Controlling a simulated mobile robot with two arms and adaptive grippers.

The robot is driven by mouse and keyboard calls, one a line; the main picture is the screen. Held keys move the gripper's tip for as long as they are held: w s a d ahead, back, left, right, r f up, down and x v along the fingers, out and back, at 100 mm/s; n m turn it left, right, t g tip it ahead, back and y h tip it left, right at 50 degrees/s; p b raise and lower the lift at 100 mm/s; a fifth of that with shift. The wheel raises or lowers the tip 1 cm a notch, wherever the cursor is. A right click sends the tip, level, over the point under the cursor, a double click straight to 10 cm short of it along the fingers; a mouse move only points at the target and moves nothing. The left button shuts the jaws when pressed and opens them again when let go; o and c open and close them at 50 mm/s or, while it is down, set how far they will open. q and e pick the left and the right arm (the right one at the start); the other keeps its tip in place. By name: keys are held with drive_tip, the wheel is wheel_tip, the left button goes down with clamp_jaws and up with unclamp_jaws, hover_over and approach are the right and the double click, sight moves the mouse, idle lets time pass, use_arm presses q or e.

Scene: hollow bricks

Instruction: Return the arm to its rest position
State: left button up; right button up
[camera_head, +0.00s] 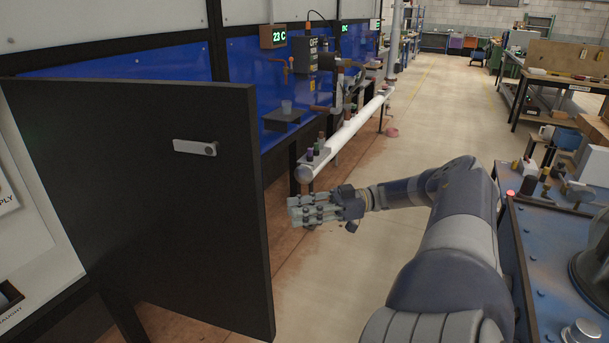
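My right arm (455,240) comes in from the lower right and reaches forward and left over the floor. My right gripper (298,210) is at its end, pointing left. Its jointed grey fingers are stretched out and apart, and nothing shows between them. The gripper is to the right of a dark door panel (170,240), with a gap between them in the picture. My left gripper is not in view.
The dark door stands open at the left, with a metal handle (195,147). A white pipe (345,133) runs along the wall bench beyond my gripper. A blue surface (550,260) is at the right. Clear floor (430,110) lies ahead.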

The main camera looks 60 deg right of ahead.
drive_tip(key=shift+s+d, duration=0.25)
drive_tip(key=shift+s, duration=0.05)
idle(0.5)
